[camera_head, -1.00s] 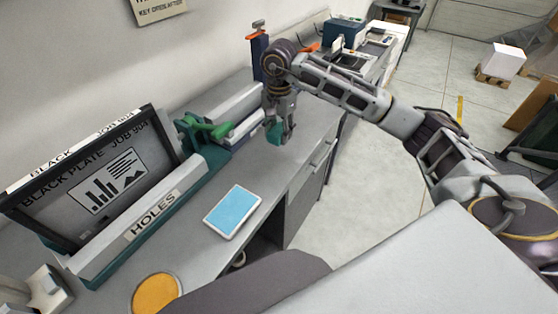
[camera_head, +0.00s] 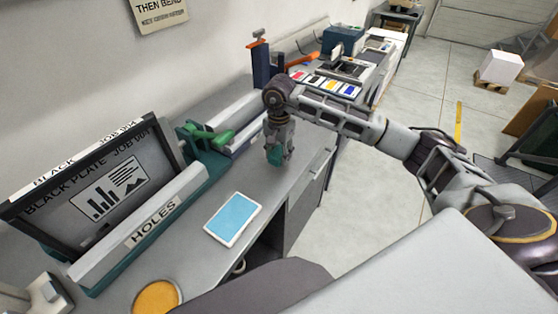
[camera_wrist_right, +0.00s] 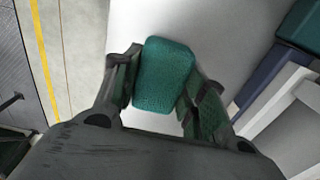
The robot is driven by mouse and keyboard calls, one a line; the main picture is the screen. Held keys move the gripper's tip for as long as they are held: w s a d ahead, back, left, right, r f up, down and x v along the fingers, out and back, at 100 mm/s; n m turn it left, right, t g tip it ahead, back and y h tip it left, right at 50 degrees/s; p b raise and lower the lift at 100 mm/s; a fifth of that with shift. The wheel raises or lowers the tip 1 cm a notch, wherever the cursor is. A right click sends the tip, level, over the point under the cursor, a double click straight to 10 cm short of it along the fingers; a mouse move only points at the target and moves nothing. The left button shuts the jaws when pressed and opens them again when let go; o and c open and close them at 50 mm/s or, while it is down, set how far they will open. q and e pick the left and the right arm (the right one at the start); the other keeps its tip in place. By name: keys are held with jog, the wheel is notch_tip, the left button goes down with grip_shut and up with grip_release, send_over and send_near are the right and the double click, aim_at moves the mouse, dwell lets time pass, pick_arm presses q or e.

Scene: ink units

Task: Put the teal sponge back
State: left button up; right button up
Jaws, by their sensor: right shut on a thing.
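The teal sponge (camera_head: 275,155) is a small block held at the tips of my right gripper (camera_head: 278,150), over the grey bench top. In the right wrist view the teal sponge (camera_wrist_right: 165,76) sits between the two fingers of the right gripper (camera_wrist_right: 163,90), which is shut on it. The head view does not clearly show whether the sponge touches the bench. A white tray with a light blue face (camera_head: 233,219) lies flat on the bench, nearer than the gripper and to its left. My left gripper is not in view.
A rack labelled HOLES (camera_head: 150,225) holds a black framed plate (camera_head: 85,185) at the left. A green-handled clamp (camera_head: 205,137) stands at its far end. A round orange-yellow pad (camera_head: 157,297) is near. Colored ink pads (camera_head: 330,84) lie farther back. The bench edge is right of the gripper.

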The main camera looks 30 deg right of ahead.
aim_at(279, 159)
jog(key=shift+f, duration=0.1)
jog(key=shift+f, duration=1.45)
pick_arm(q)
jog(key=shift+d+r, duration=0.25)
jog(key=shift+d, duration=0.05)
pick_arm(e)
jog(key=shift+f, duration=0.35)
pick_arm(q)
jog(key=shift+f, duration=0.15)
pick_arm(e)
jog(key=shift+f, duration=0.1)
jog(key=o, duration=1)
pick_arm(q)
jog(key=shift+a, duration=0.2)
